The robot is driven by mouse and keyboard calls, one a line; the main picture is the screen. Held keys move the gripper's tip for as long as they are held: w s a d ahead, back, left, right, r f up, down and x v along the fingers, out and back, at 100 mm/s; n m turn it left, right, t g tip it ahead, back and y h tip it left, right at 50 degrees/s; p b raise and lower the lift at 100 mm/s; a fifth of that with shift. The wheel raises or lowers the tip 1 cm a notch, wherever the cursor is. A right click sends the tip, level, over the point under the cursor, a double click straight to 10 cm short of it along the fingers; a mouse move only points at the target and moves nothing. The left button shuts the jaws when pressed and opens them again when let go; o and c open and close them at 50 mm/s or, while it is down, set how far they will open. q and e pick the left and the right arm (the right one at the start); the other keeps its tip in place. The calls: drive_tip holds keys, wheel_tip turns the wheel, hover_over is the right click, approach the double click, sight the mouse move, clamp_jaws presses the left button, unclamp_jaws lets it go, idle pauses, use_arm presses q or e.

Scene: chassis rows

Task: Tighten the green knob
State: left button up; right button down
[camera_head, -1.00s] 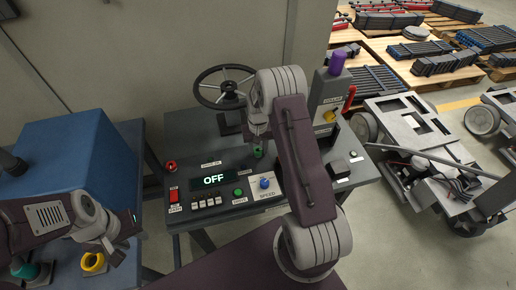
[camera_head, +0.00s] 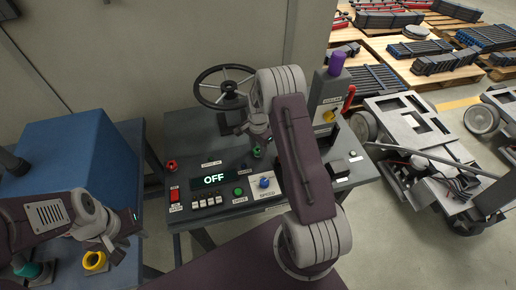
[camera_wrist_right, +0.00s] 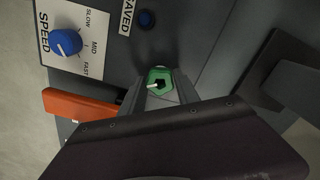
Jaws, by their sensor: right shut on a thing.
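The green knob (camera_head: 257,152) stands on the grey control console, mostly hidden by my right gripper (camera_head: 258,145) in the head view. In the right wrist view the green knob (camera_wrist_right: 160,77) shows a green rim, a dark centre and a light pointer. My right gripper (camera_wrist_right: 165,92) is shut on it, with grey fingers beside it. My left gripper (camera_head: 122,236) is open and empty at the left, away from the console.
The console (camera_head: 190,130) also bears a blue SPEED dial (camera_head: 264,183), a green DRIVE button (camera_head: 238,191), a display reading OFF (camera_head: 213,179), red switches and a handwheel (camera_head: 226,88).

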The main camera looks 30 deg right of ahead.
sight(258, 149)
drive_tip(key=m, duration=0.5)
drive_tip(key=shift+w+d+r, duration=0.1)
drive_tip(key=shift+w+r, duration=0.1)
drive_tip(key=shift+w, duration=0.05)
drive_tip(key=shift+m, duration=0.4)
drive_tip(key=c, duration=0.9)
unclamp_jaws()
drive_tip(key=shift+c, duration=0.2)
drive_tip(key=shift+o, duration=0.3)
drive_tip(key=shift+s, duration=0.15)
wheel_tip(258, 149, up, 9)
drive_tip(key=shift+b, duration=0.4)
